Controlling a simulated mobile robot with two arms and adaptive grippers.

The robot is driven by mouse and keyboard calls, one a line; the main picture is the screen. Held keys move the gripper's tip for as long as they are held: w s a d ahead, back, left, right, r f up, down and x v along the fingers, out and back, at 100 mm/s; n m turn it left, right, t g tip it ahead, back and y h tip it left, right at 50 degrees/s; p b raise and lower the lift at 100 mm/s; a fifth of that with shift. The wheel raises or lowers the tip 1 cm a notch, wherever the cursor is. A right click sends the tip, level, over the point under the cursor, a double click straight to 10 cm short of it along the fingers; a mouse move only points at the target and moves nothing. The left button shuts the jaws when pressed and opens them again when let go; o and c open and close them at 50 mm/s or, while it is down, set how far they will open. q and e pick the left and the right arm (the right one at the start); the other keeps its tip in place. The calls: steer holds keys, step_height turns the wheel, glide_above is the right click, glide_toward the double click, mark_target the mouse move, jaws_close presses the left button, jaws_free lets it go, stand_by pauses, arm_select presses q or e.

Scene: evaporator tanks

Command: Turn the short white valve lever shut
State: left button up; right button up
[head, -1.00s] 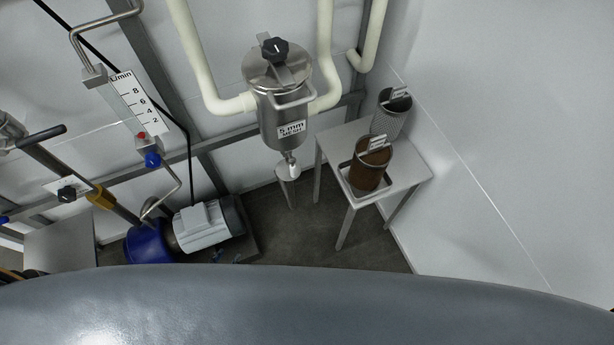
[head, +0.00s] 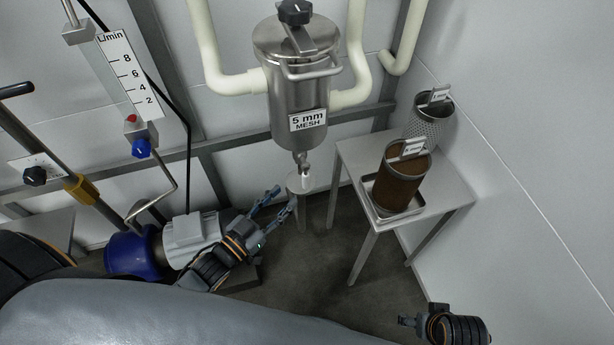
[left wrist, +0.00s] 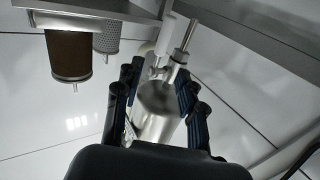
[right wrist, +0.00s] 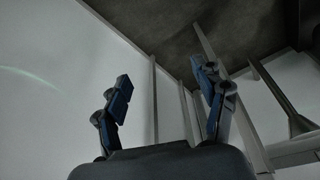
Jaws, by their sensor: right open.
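The short white valve lever (head: 306,181) hangs under the steel strainer (head: 298,90), at its bottom outlet. It also shows in the left wrist view (left wrist: 166,33), beside a thin steel pipe, just beyond the fingertips. My left gripper (head: 284,200) is open and empty, a little below and left of the lever, and not touching it as far as I can see. Its two fingers frame the strainer body in the left wrist view (left wrist: 158,82). My right gripper (head: 405,321) is low at the right, away from the valve; in the right wrist view (right wrist: 161,76) it is open and empty.
A steel table (head: 445,197) at the right carries a brown-clogged mesh basket (head: 398,180) in a tray and a clean basket (head: 430,115). A pump motor (head: 190,238) is at the left, behind my left arm.

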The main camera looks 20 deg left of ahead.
mark_target(303, 178)
arm_select(q)
steer(key=b+x, duration=0.1)
steer(key=x, duration=0.7)
steer(key=shift+w+d+f, duration=0.1)
steer(key=shift+w, duration=0.05)
steer(key=shift+w+d, duration=0.25)
steer(key=shift+w, duration=0.4)
arm_select(e)
steer(key=shift+w+v, duration=0.15)
steer(key=shift+v, duration=0.65)
steer(key=shift+w+v, duration=0.15)
steer(key=shift+v, duration=0.7)
steer(key=shift+w+v, duration=0.2)
steer(key=shift+v, duration=0.6)
arm_select(q)
steer(key=shift+c, duration=0.4)
arm_select(e)
steer(key=shift+r, duration=0.15)
arm_select(q)
jaws_close()
